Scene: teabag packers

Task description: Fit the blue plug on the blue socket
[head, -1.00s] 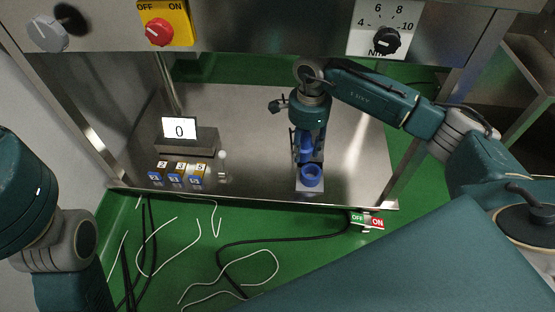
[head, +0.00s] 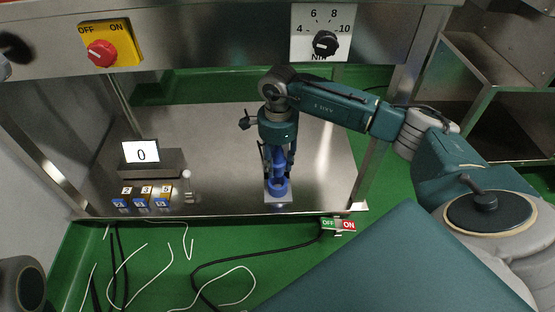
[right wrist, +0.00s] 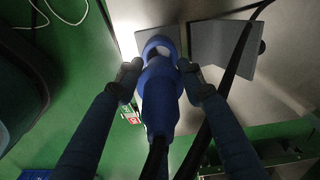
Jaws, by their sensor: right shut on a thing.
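My right gripper (head: 277,165) points down and is shut on the blue plug (head: 278,158). In the right wrist view the blue plug (right wrist: 160,95) sits between the two fingers, with a dark cable beside it. The blue socket (head: 278,188) is a round ring on a small pale base plate near the table's front edge. The plug is over the back of the socket's opening in the head view; I cannot tell whether they touch. The left gripper is out of view.
On the steel table (head: 225,135) a display reading 0 (head: 141,152) stands at left, behind several small numbered blocks (head: 143,196). A small pale peg (head: 187,185) stands beside them. An OFF/ON switch (head: 338,224) is at the front edge. Loose cables lie on the green floor.

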